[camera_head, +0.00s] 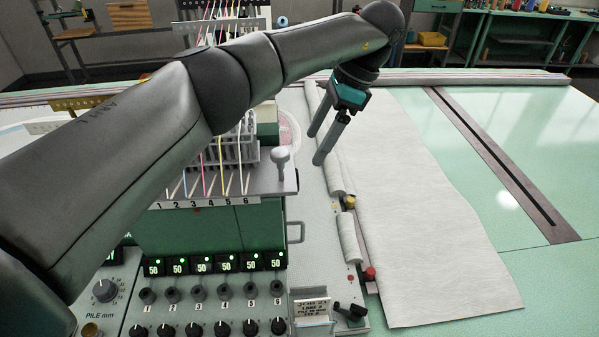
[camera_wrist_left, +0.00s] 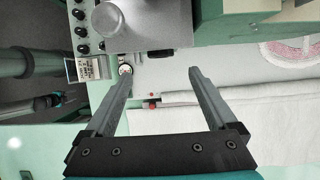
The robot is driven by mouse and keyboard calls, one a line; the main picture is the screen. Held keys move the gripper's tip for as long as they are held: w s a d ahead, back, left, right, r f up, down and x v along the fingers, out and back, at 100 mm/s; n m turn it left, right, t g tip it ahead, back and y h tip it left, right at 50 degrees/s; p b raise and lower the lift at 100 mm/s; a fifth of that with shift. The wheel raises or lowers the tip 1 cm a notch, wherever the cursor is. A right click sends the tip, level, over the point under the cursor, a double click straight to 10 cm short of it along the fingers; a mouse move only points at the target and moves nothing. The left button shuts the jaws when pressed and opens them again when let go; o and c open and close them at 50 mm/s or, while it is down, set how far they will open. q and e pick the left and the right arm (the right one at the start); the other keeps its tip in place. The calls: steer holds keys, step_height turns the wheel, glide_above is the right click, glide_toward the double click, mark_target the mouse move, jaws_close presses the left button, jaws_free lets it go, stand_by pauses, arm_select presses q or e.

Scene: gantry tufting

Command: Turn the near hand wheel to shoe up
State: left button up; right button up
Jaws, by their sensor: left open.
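A small black hand wheel or crank (camera_head: 350,312) sits on the panel's near right corner, beside a printed label card. Its exact form and setting are hard to make out. In the left wrist view, a small round knob (camera_wrist_left: 126,69) beside the card looks like the same part, partly behind one finger. My left gripper (camera_head: 314,146) is open and empty, pointing down over the machine's right side, farther back than the crank and apart from it. Its two fingers (camera_wrist_left: 158,72) also show spread in the left wrist view. My right gripper does not show in the head view.
The label card (camera_head: 312,308) stands close left of the crank. A red knob (camera_head: 370,273) is just behind it. A silver-topped post (camera_head: 281,160) rises by the threaded rack. Pale cloth (camera_head: 425,220) lies to the right, with bare green table (camera_head: 520,100) beyond it.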

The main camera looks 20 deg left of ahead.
arm_select(q)
steer(key=x, duration=0.9)
steer(key=shift+f, duration=0.4)
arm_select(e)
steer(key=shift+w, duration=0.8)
arm_select(q)
steer(key=shift+a, duration=0.15)
steer(key=c, duration=1.4)
steer(key=shift+w+m+g+h+b, duration=0.2)
steer(key=shift+g+b, duration=0.4)
steer(key=shift+b, duration=0.45)
steer(key=shift+w+m+g+h+b, duration=0.1)
steer(key=shift+g+h+b, duration=0.2)
steer(key=shift+g+b, duration=0.55)
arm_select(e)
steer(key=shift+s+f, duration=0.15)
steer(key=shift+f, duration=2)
arm_select(q)
steer(key=shift+t, duration=0.25)
steer(key=o, duration=1.4)
steer(key=shift+a+r, duration=0.1)
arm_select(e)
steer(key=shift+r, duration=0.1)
